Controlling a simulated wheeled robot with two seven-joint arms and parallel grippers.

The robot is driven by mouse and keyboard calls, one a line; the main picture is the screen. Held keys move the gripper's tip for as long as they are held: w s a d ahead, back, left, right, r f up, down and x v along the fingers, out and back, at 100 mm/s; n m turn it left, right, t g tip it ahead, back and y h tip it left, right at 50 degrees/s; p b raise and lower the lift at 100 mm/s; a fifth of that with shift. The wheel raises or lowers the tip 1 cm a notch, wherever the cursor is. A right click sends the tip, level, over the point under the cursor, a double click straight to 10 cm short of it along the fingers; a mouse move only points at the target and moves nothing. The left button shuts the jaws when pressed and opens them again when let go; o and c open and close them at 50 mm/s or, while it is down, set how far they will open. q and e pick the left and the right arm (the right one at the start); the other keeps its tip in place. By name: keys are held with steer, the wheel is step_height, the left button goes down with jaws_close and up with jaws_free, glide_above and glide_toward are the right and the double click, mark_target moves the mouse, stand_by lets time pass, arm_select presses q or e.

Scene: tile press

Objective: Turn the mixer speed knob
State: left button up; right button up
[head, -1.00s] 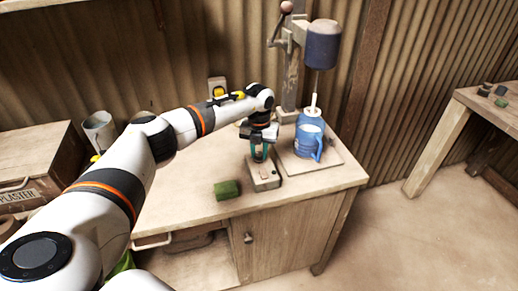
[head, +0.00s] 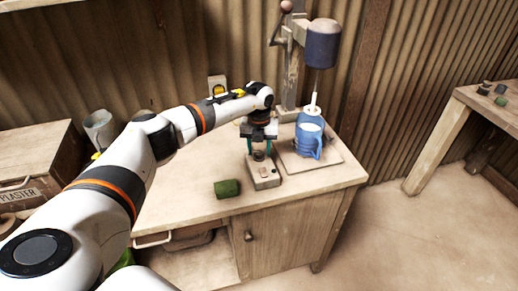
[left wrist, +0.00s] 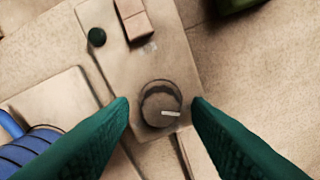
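The mixer speed knob (left wrist: 161,104) is a dark round dial with a pale pointer mark, on top of a beige control box (left wrist: 168,60). In the left wrist view the pointer points right. The box also shows in the head view (head: 264,180), with the knob (head: 259,155) at its far end. My left gripper (head: 259,150) is open, its two green fingers over the knob end. In the left wrist view the fingertips (left wrist: 161,106) lie either side of the knob, with gaps; their height relative to it is unclear. My right gripper is not in view.
The mixer stand (head: 292,75) has a dark motor head (head: 322,45) over a blue jug (head: 309,138) on a board (head: 330,163), close right of the box. A green block (head: 227,188) lies left of the box. The bench front (head: 310,195) is clear.

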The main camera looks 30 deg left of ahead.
mark_target(259, 152)
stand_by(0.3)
arm_select(q)
step_height(259, 152, up, 12)
steer(key=b, duration=0.2)
steer(key=shift+b, duration=0.4)
steer(key=shift+f, duration=0.1)
